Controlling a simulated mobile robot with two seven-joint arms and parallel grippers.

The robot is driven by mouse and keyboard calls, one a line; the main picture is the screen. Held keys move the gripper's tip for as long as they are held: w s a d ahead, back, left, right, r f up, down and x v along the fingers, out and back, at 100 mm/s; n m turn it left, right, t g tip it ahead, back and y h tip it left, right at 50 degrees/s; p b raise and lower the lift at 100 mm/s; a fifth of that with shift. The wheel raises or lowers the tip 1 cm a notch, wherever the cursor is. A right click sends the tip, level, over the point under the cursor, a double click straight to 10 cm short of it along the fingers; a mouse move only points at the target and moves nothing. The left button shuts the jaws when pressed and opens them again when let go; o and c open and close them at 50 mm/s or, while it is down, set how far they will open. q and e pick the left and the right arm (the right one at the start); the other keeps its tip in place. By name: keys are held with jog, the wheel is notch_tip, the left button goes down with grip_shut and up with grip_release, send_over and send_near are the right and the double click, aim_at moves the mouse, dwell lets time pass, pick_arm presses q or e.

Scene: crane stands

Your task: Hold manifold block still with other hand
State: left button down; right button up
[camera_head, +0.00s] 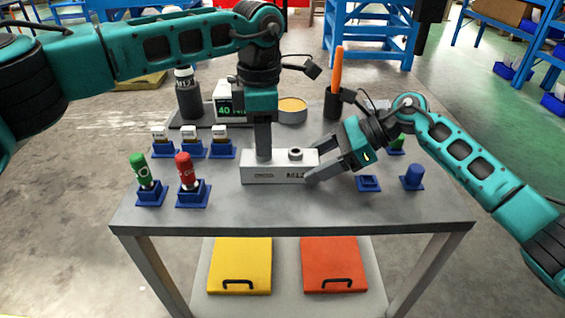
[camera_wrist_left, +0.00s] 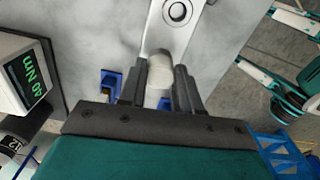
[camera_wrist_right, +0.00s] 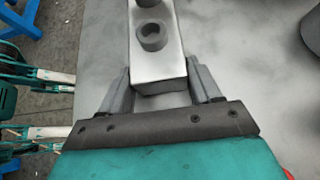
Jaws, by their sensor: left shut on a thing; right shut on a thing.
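The light grey manifold block (camera_head: 262,173) lies on the grey table near its middle. It also shows in the right wrist view (camera_wrist_right: 158,68), with a dark ringed port on its top. My right gripper (camera_head: 312,177) is shut on the block's right end, one finger on each side. My left gripper (camera_head: 263,154) points straight down over the block's left part. In the left wrist view its fingers are shut on a pale, rounded fitting (camera_wrist_left: 160,72). Its lower end is hard to make out, so I cannot tell how it sits in the block.
Green (camera_head: 140,170) and red (camera_head: 184,172) bottles stand in blue holders at left, with small pale pieces behind. A 40 Nm display (camera_head: 230,112), a tin (camera_head: 292,107) and an orange-handled tool (camera_head: 337,70) stand at the back. An empty blue holder (camera_head: 368,184) is at right.

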pick_arm(q)
jog(key=n, duration=0.4)
jog(key=shift+r, duration=0.15)
jog(key=n, duration=0.4)
jog(key=shift+n, duration=0.6)
jog(key=n, duration=0.3)
jog(key=shift+n, duration=1)
